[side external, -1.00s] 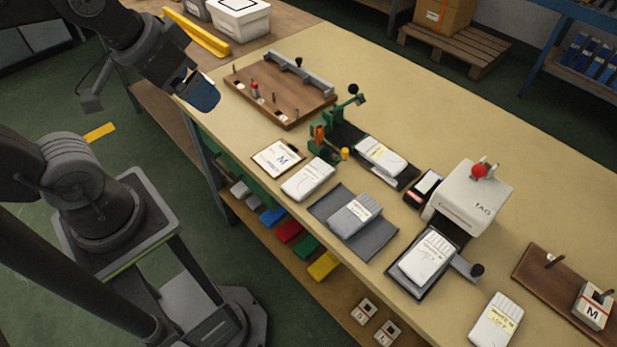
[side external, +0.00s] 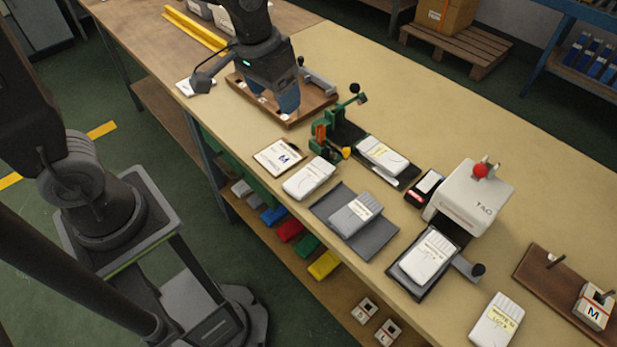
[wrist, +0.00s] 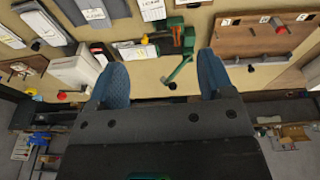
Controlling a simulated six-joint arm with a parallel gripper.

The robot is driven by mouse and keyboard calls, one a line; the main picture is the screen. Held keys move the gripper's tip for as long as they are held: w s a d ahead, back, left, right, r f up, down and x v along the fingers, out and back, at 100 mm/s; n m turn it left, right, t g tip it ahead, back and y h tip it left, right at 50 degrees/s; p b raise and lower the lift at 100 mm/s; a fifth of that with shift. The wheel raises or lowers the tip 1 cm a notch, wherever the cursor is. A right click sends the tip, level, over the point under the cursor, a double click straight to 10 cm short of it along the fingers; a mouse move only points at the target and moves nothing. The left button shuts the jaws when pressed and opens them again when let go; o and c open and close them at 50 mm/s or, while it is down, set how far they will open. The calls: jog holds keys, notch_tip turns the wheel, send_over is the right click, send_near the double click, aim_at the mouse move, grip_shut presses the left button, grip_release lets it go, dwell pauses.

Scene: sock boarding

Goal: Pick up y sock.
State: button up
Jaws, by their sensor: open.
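My gripper (side external: 284,103) hangs over the wooden board (side external: 318,103) in the side view, blue fingers pointing down. In the wrist view my gripper (wrist: 160,80) shows its two blue fingers spread apart, with nothing between them. No thing is marked "y sock", and I cannot tell which one it is. Flat, ribbed, sock-like bundles with labels lie on the bench: a white one (side external: 309,179), a grey one (side external: 352,215) on a grey mat, a white one (side external: 381,155) on a dark plate, another white one (side external: 428,256) by the tag machine, and one (side external: 496,322) at the front.
A green hand press (side external: 327,141) stands right of the wooden board. A clipboard (side external: 277,157) lies near the bench edge. The white tag machine (side external: 472,200) has a red knob. A brown board (side external: 560,280) lies at the right. The far bench surface (side external: 440,110) is clear.

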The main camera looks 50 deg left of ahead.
jog(key=g, duration=0.2)
send_near(308, 177)
jog(key=f, duration=0.3)
jog(key=shift+w+d, duration=0.1)
jog(key=shift+w, duration=0.25)
jog(key=shift+s+f, duration=0.15)
jog(key=shift+f, duration=2.9)
jog(key=c, duration=0.7)
